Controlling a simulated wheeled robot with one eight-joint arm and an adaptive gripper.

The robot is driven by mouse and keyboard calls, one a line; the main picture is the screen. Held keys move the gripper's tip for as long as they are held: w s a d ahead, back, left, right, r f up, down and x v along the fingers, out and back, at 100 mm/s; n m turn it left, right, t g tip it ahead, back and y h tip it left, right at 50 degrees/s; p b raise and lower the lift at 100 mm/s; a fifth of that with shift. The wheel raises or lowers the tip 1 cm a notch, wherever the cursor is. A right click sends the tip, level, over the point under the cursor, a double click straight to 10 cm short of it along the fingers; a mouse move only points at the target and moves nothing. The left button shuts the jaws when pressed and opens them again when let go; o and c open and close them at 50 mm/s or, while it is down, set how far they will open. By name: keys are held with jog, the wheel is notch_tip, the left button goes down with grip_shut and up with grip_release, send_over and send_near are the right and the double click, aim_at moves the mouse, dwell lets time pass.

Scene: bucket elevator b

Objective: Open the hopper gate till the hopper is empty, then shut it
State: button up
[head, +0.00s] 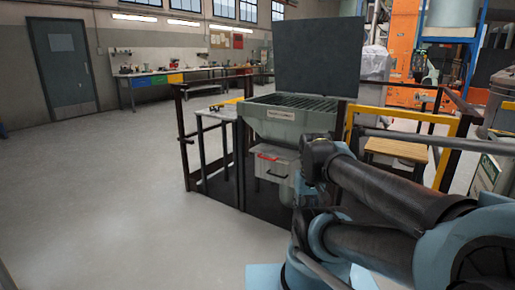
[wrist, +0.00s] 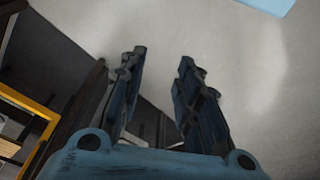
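The grey hopper (head: 283,126) stands inside a railed platform in the head view. Its dark lid (head: 318,55) is raised upright, and a dark grate (head: 295,103) covers its top. Below the hopper body is a pale lower box (head: 272,167) with a red bar and a dark handle (head: 274,173); I cannot tell whether this is the gate or how it is set. How full the hopper is cannot be seen. My gripper (wrist: 160,65) shows in the wrist view with its two fingers apart and nothing between them. In the head view my arm hides part of the area right of the hopper.
Dark railings (head: 184,140) and a yellow frame (head: 447,160) surround the platform. A wooden-topped stand (head: 397,149) is at the right. A workbench (head: 165,84) and a grey door (head: 62,65) are at the back left. The floor (head: 95,190) at left is clear.

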dwell(0.4)
jog(key=c, duration=0.4)
jog(key=shift+w+r, duration=0.15)
jog(key=shift+w, duration=0.05)
grip_shut()
jog(key=w+d+r+n+t+h, duration=0.1)
jog(key=w+r+n+t+h, duration=0.1)
jog(key=w+n, duration=1.2)
jog(key=w+r+n+t+h, duration=0.15)
jog(key=w+n, duration=0.45)
jog(key=w, duration=1.7)
jog(key=w+a+f+n+t+h, duration=0.1)
jog(key=w+a+f+n, duration=0.1)
jog(key=w+f+n, duration=0.3)
jog(key=w+a+f+n+t+h, duration=0.1)
jog(key=w+f+n, duration=0.15)
jog(key=w, duration=0.55)
jog(key=w+d+f+n, duration=0.1)
jog(key=w+d+f, duration=0.5)
jog(key=w, duration=0.3)
jog(key=shift+w+f, duration=0.25)
jog(key=shift+f, duration=0.25)
